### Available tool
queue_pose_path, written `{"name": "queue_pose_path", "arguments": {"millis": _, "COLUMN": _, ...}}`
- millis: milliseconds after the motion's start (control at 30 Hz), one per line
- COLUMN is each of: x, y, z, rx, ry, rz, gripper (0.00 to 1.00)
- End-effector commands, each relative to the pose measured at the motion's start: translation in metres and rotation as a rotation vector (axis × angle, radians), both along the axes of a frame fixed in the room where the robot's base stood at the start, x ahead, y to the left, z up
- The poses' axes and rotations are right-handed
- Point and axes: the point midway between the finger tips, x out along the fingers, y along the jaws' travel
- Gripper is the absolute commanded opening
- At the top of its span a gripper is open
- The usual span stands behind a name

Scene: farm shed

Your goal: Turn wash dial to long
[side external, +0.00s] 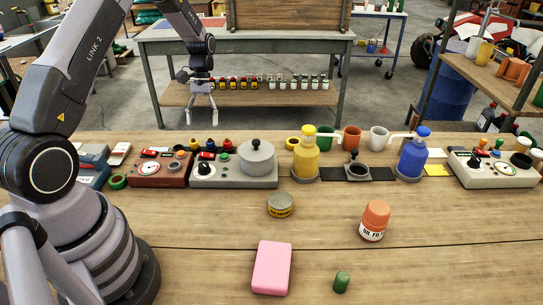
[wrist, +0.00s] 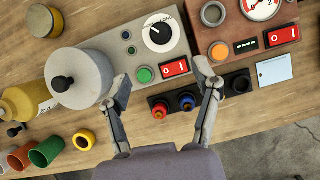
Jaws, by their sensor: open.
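The dial is a black knob on a white round scale (wrist: 160,33), at the top middle of the wrist view. It sits on a grey panel box (wrist: 128,42), and it also shows in the side view (side external: 204,168). Its small lettering is too blurred to read, so I cannot tell its setting. A green button (wrist: 145,75) and a red rocker switch (wrist: 174,68) are beside it. My gripper (wrist: 162,74) is open and empty. In the side view my gripper (side external: 201,119) hangs above and behind the box, apart from the dial.
A grey lidded pot (wrist: 80,78) stands on the same box. A brown box (side external: 160,170) with a gauge is beside it. Red and blue knobs (wrist: 172,104) lie below the dial in the wrist view. Yellow (side external: 306,155) and blue dispensers (side external: 412,157) stand right. The front bench has free room.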

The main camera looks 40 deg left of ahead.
Motion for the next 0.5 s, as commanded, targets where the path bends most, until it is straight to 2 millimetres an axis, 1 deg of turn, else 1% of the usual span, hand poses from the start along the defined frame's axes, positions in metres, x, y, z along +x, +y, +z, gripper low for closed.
{"name": "queue_pose_path", "arguments": {"millis": 300, "x": -0.022, "y": -0.019, "z": -0.064, "rx": -0.004, "ry": 0.006, "rz": -0.003, "gripper": 0.63}}
{"name": "queue_pose_path", "arguments": {"millis": 500, "x": -0.032, "y": -0.027, "z": -0.096, "rx": -0.001, "ry": 0.003, "rz": -0.003, "gripper": 0.63}}
